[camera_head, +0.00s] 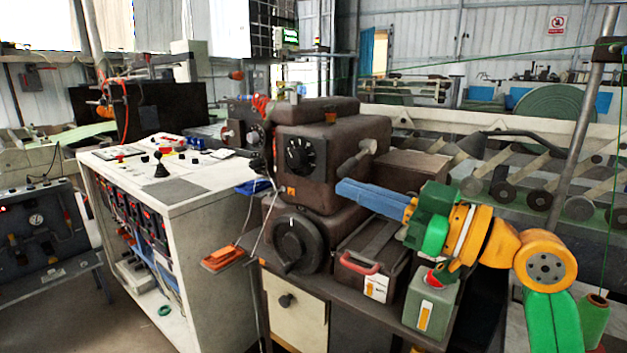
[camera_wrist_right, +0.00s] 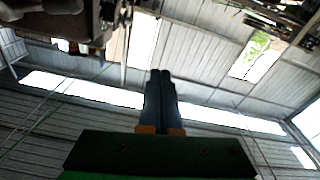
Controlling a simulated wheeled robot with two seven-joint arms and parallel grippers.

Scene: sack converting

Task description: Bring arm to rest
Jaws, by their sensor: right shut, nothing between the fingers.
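My right arm comes in from the lower right of the head view, with green and orange links. My right gripper (camera_head: 343,187) has long blue fingers that point left, in front of the brown machine. The fingers lie together with nothing between them. In the right wrist view the gripper (camera_wrist_right: 160,78) shows as two dark fingers side by side, pointing up against the roof and wall of the hall. My left gripper is not in view.
A brown machine (camera_head: 331,137) with dials stands close behind my right gripper. A white control console (camera_head: 205,195) stands left. A grey post (camera_head: 587,120) rises at right.

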